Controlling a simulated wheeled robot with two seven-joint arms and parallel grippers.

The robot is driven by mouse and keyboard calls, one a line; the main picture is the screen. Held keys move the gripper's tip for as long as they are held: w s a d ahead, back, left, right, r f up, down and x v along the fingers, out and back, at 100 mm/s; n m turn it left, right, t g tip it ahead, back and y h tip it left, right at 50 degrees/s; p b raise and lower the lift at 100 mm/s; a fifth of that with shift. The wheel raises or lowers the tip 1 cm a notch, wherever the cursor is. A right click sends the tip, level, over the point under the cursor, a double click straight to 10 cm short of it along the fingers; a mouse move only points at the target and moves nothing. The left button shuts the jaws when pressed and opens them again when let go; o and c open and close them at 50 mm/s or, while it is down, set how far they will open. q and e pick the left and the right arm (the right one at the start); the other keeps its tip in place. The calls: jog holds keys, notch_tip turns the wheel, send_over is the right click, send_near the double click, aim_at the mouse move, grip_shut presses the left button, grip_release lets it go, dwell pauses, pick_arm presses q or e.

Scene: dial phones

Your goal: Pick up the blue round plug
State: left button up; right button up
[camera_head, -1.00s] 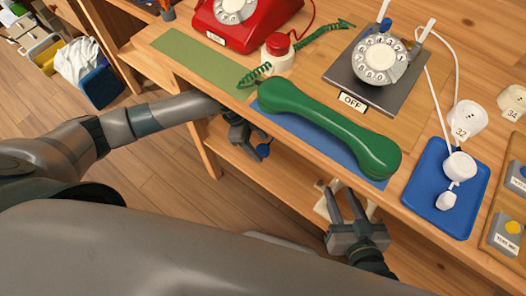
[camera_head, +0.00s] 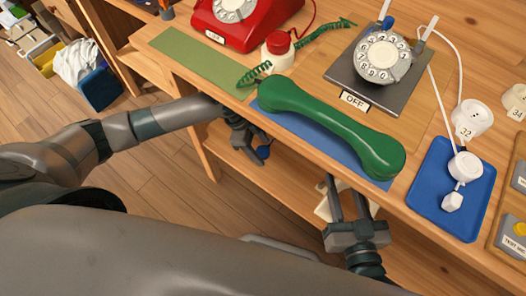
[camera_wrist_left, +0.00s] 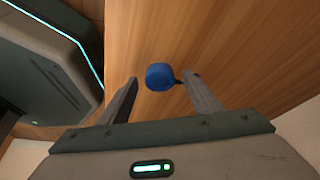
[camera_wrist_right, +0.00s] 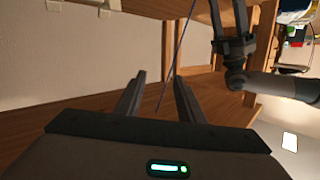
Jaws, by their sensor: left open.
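The blue round plug (camera_head: 263,152) shows below the table's front edge in the head view, close to my left gripper (camera_head: 258,141). In the left wrist view the plug (camera_wrist_left: 160,77) is a round blue disc between the two spread fingertips of my left gripper (camera_wrist_left: 160,83), nearer the right finger. A dark stub behind it is partly hidden by that finger. I see no firm grip on it. My right gripper (camera_head: 347,188) has its fingers apart below the table edge, with nothing clearly held. A thin blue line, perhaps a cord (camera_wrist_right: 175,60), shows beyond its fingers in the right wrist view.
A green handset (camera_head: 330,130) lies along the table's front edge above both grippers. A rotary dial (camera_head: 381,57) on a grey base, a red phone (camera_head: 240,22) and a blue tray (camera_head: 435,215) with white plugs stand on the table. A lower wooden shelf (camera_head: 285,180) lies below.

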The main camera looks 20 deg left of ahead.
aim_at(268, 151)
pick_arm(q)
jog(key=c, duration=1)
jog(key=shift+r, duration=0.1)
jog(key=shift+c, duration=0.2)
